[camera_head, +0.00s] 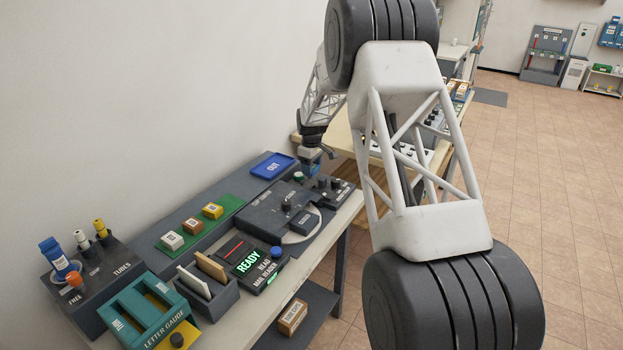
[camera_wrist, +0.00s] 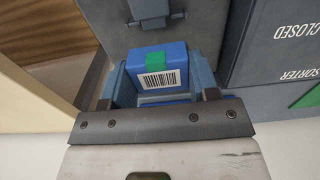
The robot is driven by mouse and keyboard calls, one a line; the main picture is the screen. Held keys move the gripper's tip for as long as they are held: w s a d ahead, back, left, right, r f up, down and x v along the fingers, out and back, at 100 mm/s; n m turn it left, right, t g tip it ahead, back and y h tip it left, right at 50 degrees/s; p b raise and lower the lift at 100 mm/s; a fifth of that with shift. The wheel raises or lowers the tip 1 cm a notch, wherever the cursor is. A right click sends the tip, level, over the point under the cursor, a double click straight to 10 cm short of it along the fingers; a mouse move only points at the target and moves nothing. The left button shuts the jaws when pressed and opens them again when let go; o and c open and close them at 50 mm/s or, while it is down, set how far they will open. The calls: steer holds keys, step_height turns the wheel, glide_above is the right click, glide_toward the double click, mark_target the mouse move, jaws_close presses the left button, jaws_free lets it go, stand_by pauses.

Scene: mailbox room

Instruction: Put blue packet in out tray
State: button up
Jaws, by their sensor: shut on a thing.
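The blue packet (camera_wrist: 158,66) has a white barcode label and a green patch on its face. In the wrist view it sits between the two fingers of my gripper (camera_wrist: 160,88), which is shut on it. In the head view my gripper (camera_head: 312,155) is small and far off, over the far end of the bench, and the packet is hard to make out there. The blue out tray (camera_head: 272,165), marked OUT, lies flat on the bench just left of my gripper and looks empty. The tray does not show in the wrist view.
Cream, brown and yellow parcels stand on a green strip (camera_head: 187,227). A dark grey machine (camera_head: 285,215) and the READY reader (camera_head: 252,265) fill the bench's middle. A tube rack (camera_head: 95,270) and teal letter gauge (camera_head: 140,310) stand nearest. A grey sorter marked CLOSED (camera_wrist: 285,50) is close to my gripper.

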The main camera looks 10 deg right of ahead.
steer(key=shift+w+a, duration=0.1)
step_height(320, 180, up, 5)
glide_above(273, 167)
stand_by(0.5)
stand_by(0.4)
steer(key=shift+f, duration=2)
steer(key=shift+f, duration=1.25)
stand_by(0.8)
steer(key=o, duration=1.3)
steer(key=shift+r, duration=0.15)
